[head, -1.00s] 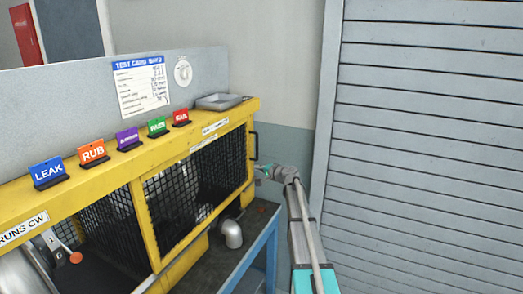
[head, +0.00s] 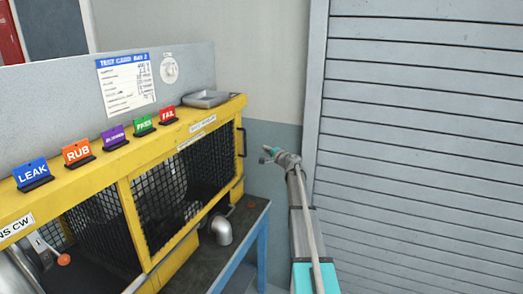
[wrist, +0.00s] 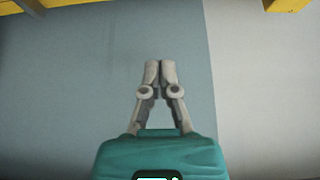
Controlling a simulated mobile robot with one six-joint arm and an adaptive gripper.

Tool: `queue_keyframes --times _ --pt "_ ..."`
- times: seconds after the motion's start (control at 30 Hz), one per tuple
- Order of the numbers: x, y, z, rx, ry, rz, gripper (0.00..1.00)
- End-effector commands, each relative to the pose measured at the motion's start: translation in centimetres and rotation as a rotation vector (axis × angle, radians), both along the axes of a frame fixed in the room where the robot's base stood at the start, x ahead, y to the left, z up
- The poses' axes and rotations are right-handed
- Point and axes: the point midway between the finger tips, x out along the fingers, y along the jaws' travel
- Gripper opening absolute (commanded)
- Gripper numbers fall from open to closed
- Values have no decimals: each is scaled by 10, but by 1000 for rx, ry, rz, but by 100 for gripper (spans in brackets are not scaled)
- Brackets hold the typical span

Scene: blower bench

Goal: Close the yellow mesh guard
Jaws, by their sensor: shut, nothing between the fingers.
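The yellow mesh guard (head: 127,215) is a yellow frame with black mesh panels on the bench at the left of the head view. A dark handle (head: 242,142) stands at its right end. I cannot tell exactly how far the guard is open. My gripper (head: 266,154) is to the right of the handle, apart from it, in front of the wall. In the wrist view my gripper (wrist: 160,68) is shut and empty, its fingertips together. Only small yellow pieces show at the top corners there, and the handle is not visible.
Coloured tags, such as the red FAIL tag (head: 167,114), and a grey tray (head: 206,98) sit on the yellow top. A metal elbow pipe (head: 221,230) stands on the bench top below. A grey shutter (head: 420,130) fills the right side. Free space lies right of the bench.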

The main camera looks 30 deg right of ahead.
Motion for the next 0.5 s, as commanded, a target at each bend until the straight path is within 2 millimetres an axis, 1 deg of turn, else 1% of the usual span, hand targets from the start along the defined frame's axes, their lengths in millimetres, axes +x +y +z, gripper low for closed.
queue_keyframes --times 0.27,0.5 --pt "34 3 0 0 0 1 0" --pt "71 7 0 0 0 0 0"
